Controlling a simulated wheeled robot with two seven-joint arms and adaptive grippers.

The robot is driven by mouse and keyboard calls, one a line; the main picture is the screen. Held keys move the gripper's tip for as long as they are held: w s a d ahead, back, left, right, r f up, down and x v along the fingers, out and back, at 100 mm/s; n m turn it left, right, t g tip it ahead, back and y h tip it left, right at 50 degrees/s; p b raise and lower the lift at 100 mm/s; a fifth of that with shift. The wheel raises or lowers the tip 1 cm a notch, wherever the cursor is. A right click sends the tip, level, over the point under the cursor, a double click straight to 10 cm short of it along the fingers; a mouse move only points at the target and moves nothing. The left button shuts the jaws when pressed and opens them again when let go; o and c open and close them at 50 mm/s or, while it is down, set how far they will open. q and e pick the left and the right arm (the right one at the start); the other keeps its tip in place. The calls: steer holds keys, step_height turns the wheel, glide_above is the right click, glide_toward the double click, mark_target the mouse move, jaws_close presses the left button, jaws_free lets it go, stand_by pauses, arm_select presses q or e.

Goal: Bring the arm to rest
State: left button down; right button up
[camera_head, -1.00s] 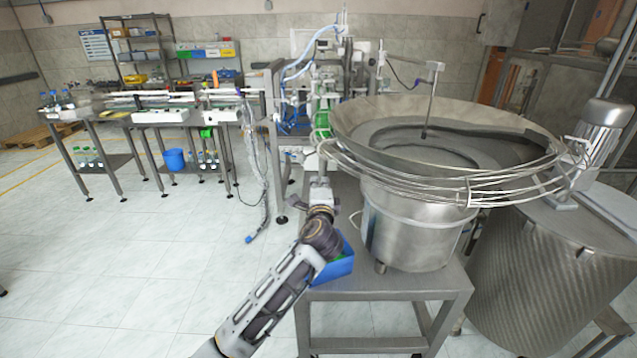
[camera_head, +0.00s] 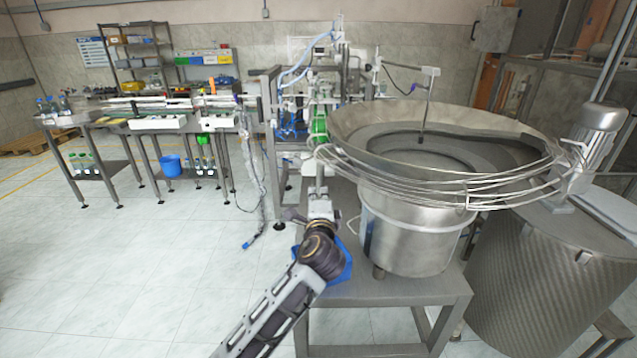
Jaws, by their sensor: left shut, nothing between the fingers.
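My left gripper (camera_head: 320,172) is at the end of my left arm (camera_head: 275,315), which comes in from the bottom of the head view. Its fingers are shut and empty, pointing away toward the machine. It is over the left part of the steel stand (camera_head: 400,290), left of the round feeder bowl (camera_head: 415,225) and apart from it. A blue box (camera_head: 345,270) on the stand is mostly hidden behind my wrist. My right gripper is not in view.
Wire rails (camera_head: 440,190) ring the feeder bowl close to the gripper. A ribbed steel drum (camera_head: 545,285) stands at the right. A conveyor table (camera_head: 160,122) with bottles and a blue bucket (camera_head: 171,166) are at the back left.

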arm_select(q)
steer(key=s+a+f+n+g, duration=0.4)
steer(key=s+a+f, duration=0.2)
steer(key=f, duration=0.3)
steer(key=s+a+f+n+g, duration=0.3)
steer(key=s+a+f+n, duration=0.3)
steer(key=f, duration=0.4)
steer(key=s+a+f+n+g, duration=0.2)
steer(key=s+a+f, duration=0.1)
steer(key=s, duration=0.5)
steer(key=s+a+f+n+g, duration=0.2)
steer(key=s+a+f+g, duration=0.15)
steer(key=s, duration=0.35)
steer(key=s+a+f+n+g, duration=0.2)
steer(key=s+a+f, duration=0.15)
steer(key=s, duration=0.45)
steer(key=s+f+g, duration=0.1)
steer(key=s+f, duration=0.2)
steer(key=f, duration=3.1)
steer(key=s+a+f, duration=0.2)
steer(key=s+f, duration=0.7)
steer(key=s, duration=0.2)
steer(key=s+a+f+g, duration=0.1)
steer(key=s+a+f, duration=0.1)
steer(key=s+f, duration=0.7)
steer(key=shift+s+a+f+h, duration=0.15)
steer(key=shift+s+f+h, duration=0.15)
steer(key=shift+s, duration=0.7)
